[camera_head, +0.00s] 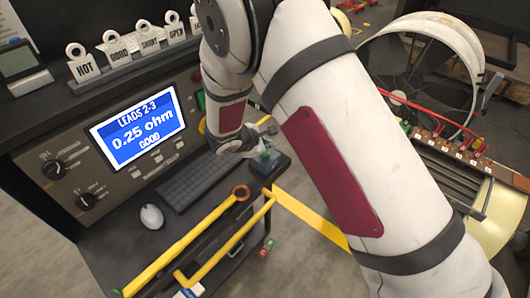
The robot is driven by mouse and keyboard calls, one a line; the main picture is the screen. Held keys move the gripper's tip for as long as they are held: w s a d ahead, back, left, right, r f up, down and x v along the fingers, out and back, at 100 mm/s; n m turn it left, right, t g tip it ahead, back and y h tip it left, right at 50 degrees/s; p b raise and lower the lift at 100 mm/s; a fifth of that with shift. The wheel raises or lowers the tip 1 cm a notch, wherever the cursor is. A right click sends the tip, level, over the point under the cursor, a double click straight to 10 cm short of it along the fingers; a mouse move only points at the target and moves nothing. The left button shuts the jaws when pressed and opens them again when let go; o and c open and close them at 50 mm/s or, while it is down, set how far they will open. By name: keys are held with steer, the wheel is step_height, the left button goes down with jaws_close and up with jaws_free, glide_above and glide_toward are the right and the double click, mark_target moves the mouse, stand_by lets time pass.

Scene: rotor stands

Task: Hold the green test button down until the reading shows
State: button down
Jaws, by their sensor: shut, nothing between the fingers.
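The tester's screen (138,128) is lit blue and reads "LEADS 2-3", "0.25 ohm", "GOOD". My gripper (264,149) is shut and empty, low over a small grey-green box (262,164) at the right end of the bench. The fingertips are small here, and I cannot tell whether they touch the box or a button on it. I cannot make out the green test button for certain. A green patch (201,101) shows on the panel's right side, partly behind my arm.
A keyboard (190,184) and a white mouse (151,216) lie on the bench. Tags reading HOT, GOOD, SHORT and OPEN (118,48) stand on the shelf. A rotor stand with red leads (430,125) is at the right.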

mark_target(267, 154)
steer(key=shift+r+p, duration=0.8)
steer(key=shift+r, duration=1.65)
